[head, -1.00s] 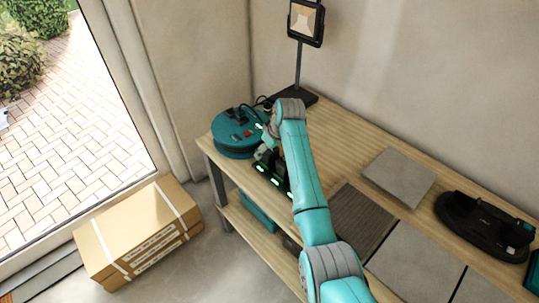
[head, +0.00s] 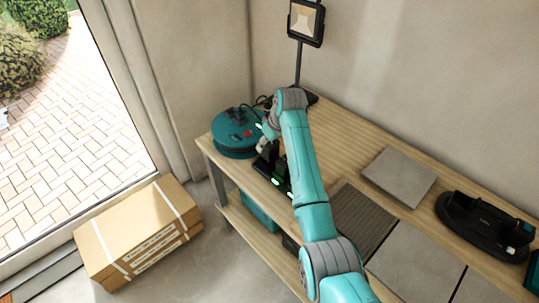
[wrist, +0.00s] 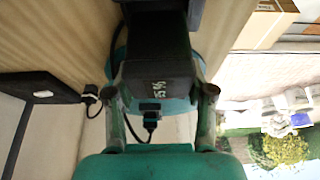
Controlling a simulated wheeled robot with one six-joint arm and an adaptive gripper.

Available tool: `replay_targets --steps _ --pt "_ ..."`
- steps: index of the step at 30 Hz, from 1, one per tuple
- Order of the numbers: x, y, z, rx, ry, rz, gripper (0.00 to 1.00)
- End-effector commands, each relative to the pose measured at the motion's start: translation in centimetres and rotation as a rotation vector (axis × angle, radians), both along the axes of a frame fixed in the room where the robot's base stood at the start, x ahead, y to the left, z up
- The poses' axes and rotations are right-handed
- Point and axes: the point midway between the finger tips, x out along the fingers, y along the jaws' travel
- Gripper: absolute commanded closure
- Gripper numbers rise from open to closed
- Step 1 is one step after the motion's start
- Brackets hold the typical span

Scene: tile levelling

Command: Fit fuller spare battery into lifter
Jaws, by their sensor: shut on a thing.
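My gripper (wrist: 163,103) has its fingers on both sides of a dark battery (wrist: 157,70) in the wrist view. Pale upside-down marking shows on the battery, too small to read surely. In the head view my gripper (head: 266,143) is over the left end of the bench, beside the cable reel, and my arm partly hides it. A black charging station with green lights (head: 276,182) is just below it. The battery is hard to separate from the station there. The black lifter (head: 482,226) lies at the bench's right end, its battery bay not clear.
A teal cable reel (head: 235,133) stands at the bench's left end. A work lamp (head: 305,22) rises behind it. Grey tiles (head: 399,177) and a ribbed dark mat (head: 352,222) lie mid-bench. Cardboard boxes (head: 138,232) sit on the floor at left.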

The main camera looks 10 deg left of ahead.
Motion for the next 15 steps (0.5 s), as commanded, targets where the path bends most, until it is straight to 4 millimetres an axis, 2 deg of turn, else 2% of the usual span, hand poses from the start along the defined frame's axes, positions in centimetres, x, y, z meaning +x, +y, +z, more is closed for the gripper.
replay_targets --steps 15 --pt "0.0 0.0 2.6 0.0 -0.001 0.0 0.81"
